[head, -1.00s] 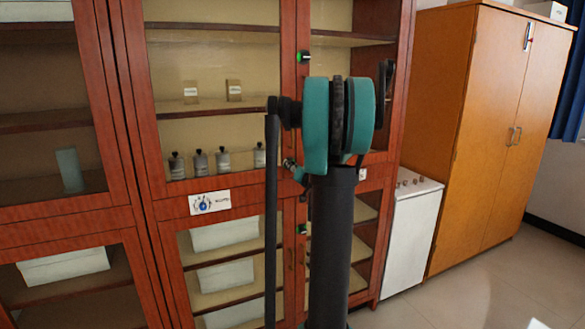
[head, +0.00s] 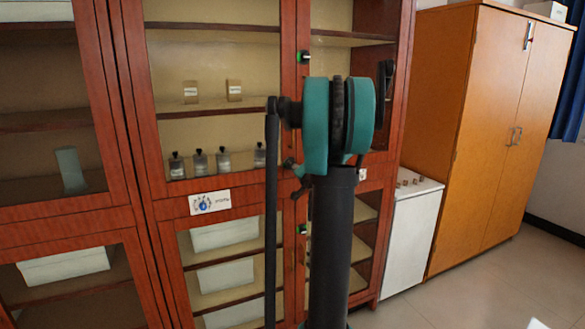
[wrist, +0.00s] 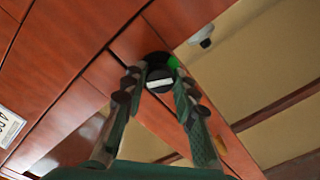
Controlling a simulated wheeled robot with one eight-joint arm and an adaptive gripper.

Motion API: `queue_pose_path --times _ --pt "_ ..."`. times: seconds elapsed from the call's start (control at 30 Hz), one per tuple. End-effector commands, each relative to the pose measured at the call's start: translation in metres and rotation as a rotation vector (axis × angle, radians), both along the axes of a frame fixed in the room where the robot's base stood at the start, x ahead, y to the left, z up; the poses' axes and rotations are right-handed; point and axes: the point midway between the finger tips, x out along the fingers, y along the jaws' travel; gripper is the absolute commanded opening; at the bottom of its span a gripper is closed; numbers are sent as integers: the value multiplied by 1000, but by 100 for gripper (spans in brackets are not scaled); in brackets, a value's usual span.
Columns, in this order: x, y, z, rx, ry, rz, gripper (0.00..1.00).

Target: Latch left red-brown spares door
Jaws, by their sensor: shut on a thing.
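The red-brown cabinet has glass-panelled doors: a left upper door (head: 135,90) and a left lower door (head: 170,265). Both look flush with the frame. My gripper (wrist: 153,80) has its two fingers shut around a black round latch knob (wrist: 160,80) with a white bar across its face. A green patch (wrist: 174,62) shows beside the knob. In the head view my gripper (head: 299,184) is at the middle stile, mostly behind my arm, and the held knob cannot be made out there.
Other black latches with green marks sit on the stile, one above (head: 304,57) and one below (head: 303,229). A white low cabinet (head: 412,240) and a wooden cupboard (head: 480,140) stand to the right.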

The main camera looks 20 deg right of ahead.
Motion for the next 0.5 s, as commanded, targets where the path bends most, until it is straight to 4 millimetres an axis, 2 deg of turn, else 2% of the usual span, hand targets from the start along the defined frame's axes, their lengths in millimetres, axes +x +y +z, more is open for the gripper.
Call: queue_pose_path --times 0.5 --pt "0 0 0 490 17 -1 0"
